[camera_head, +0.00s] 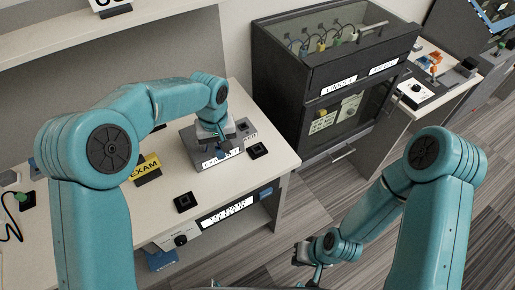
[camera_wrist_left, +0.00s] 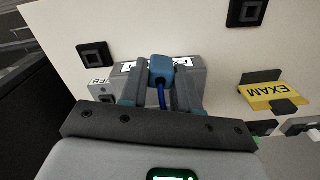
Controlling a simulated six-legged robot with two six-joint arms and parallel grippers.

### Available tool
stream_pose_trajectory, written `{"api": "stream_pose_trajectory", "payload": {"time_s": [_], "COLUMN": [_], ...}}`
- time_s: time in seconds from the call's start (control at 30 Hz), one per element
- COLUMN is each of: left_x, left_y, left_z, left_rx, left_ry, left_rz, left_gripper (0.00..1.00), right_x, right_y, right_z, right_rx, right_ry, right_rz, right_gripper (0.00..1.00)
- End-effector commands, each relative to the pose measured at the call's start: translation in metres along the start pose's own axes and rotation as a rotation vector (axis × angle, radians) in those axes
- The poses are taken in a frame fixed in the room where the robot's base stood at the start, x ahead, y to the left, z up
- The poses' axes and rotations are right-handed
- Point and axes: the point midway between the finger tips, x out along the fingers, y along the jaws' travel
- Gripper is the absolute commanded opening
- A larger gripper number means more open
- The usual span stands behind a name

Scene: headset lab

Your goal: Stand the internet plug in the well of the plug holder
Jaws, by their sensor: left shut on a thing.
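The internet plug (camera_wrist_left: 160,69) is blue with a blue cable hanging from it, and sits between the fingers of my left gripper (camera_wrist_left: 160,92) in the left wrist view. My left gripper is shut on it. In the head view this gripper (camera_head: 211,139) is pointed down over the grey plug holder (camera_head: 225,157), a block with a white label on its front. The holder also shows behind the plug in the left wrist view (camera_wrist_left: 194,79). The well is hidden, and I cannot tell whether the plug touches it. My right gripper (camera_head: 310,256) hangs low over the floor, its jaw state unclear.
Black square sockets (camera_head: 257,150) (camera_head: 185,202) sit on the table (camera_head: 270,172) beside and in front of the holder. A yellow EXAM sign (camera_head: 146,167) stands left of it. A dark glass-fronted cabinet (camera_head: 335,85) stands to the right, across a gap.

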Motion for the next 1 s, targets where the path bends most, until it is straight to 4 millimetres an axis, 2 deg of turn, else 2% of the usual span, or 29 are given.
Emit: {"api": "stream_pose_trajectory", "payload": {"time_s": [0.67, 1.0], "left_x": [-0.003, -0.004], "left_y": [0.069, 0.103], "left_z": [-0.031, -0.048], "left_rx": [-0.156, -0.237], "left_ry": [0.0, 0.0], "left_rz": [0.0, 0.0], "left_gripper": [0.02, 0.02], "right_x": [-0.037, -0.064], "right_y": [-0.013, -0.023], "right_z": [0.001, 0.001], "right_rx": [0.0, 0.0], "right_ry": [0.0, 0.0], "right_rz": [0.0, 0.0], "right_gripper": [0.0, 0.0]}}
